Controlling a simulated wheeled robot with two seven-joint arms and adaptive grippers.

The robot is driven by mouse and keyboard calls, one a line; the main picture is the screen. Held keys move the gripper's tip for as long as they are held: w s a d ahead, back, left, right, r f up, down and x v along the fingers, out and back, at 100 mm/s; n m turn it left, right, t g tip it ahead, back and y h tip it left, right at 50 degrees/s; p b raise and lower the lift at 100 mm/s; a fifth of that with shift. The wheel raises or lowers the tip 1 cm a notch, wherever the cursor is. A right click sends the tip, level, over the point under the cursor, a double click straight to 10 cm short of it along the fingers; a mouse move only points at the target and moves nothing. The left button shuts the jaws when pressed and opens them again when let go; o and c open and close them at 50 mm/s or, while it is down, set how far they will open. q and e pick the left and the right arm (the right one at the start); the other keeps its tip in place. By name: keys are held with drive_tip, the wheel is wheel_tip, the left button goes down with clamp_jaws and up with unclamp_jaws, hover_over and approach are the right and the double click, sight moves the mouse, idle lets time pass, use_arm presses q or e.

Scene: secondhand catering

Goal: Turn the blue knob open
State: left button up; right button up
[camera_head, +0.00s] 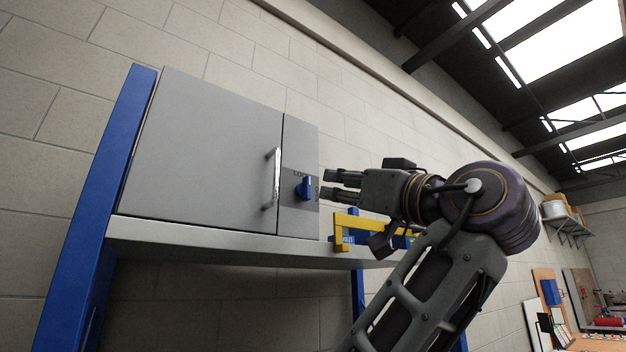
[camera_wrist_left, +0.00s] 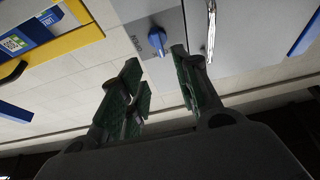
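The blue knob (camera_head: 304,187) sits on a narrow grey panel (camera_head: 299,140) at the right end of a grey cabinet (camera_head: 205,145). Lettering shows on the panel beside the knob, but I cannot read it fully. My left gripper (camera_head: 326,184) is just right of the knob in the head view, its fingers pointing at the panel. In the left wrist view the knob (camera_wrist_left: 157,40) shows just beyond the gap between the fingertips (camera_wrist_left: 156,62). The fingers are apart and empty, with no visible contact with the knob. My right gripper is not in view.
A metal bar handle (camera_head: 272,178) stands out from the cabinet door, just left of the knob. The cabinet rests on a grey shelf (camera_head: 200,236) with blue posts (camera_head: 100,190). A yellow frame (camera_head: 340,228) with blue items is below my left gripper.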

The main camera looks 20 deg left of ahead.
sight(310, 183)
use_arm(q)
drive_tip(key=p+x, duration=0.2)
drive_tip(key=x, duration=0.5)
drive_tip(key=shift+w+a+r, duration=0.15)
drive_tip(key=shift+a+r, duration=0.05)
drive_tip(key=shift+a, duration=0.1)
drive_tip(key=shift+w+a+r+p, duration=0.25)
drive_tip(key=shift+w+a+p, duration=0.2)
drive_tip(key=shift+a+p, duration=0.1)
drive_tip(key=shift+w+a+r, duration=0.15)
drive_tip(key=shift+w+a, duration=0.05)
drive_tip(key=shift+a, duration=0.05)
drive_tip(key=c, duration=0.6)
drive_tip(key=shift+c, duration=0.2)
